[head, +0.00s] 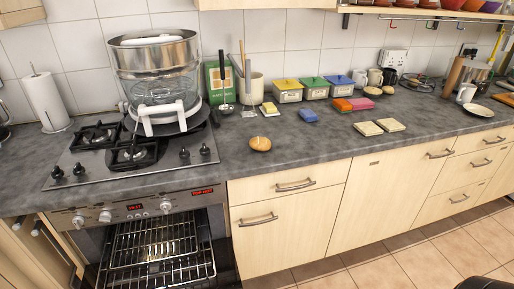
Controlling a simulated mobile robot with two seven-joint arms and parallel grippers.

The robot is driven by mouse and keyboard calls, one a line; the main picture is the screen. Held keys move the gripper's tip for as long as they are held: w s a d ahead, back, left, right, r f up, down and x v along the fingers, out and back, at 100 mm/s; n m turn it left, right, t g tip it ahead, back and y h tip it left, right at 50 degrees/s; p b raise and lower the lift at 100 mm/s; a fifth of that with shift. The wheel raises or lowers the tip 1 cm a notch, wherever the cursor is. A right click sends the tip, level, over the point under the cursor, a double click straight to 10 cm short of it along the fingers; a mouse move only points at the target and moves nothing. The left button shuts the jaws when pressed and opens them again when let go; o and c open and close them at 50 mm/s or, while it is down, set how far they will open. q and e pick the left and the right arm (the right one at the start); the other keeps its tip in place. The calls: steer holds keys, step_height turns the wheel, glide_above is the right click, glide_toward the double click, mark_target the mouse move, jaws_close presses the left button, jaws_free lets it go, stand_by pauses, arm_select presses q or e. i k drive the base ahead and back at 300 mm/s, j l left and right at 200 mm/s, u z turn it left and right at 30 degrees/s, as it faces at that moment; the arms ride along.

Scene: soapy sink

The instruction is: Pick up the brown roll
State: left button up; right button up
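The brown roll (260,144) is a small round bun lying on the dark grey countertop (315,148). It is near the counter's front edge, right of the hob, and nothing touches it. Neither of my grippers shows in the head view.
A large metal and glass pot (155,70) with a white base stands over the hob (125,160). The oven below is open, with its rack (155,250) showing. Counter around the roll is clear.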

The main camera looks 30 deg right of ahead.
mark_target(262, 143)
steer(key=i+j, duration=0.25)
steer(key=i+j+z, duration=0.15)
steer(key=j, duration=0.25)
steer(key=i+j, duration=0.25)
steer(key=i+j+z, duration=0.15)
steer(key=j, duration=0.25)
steer(key=i, duration=0.05)
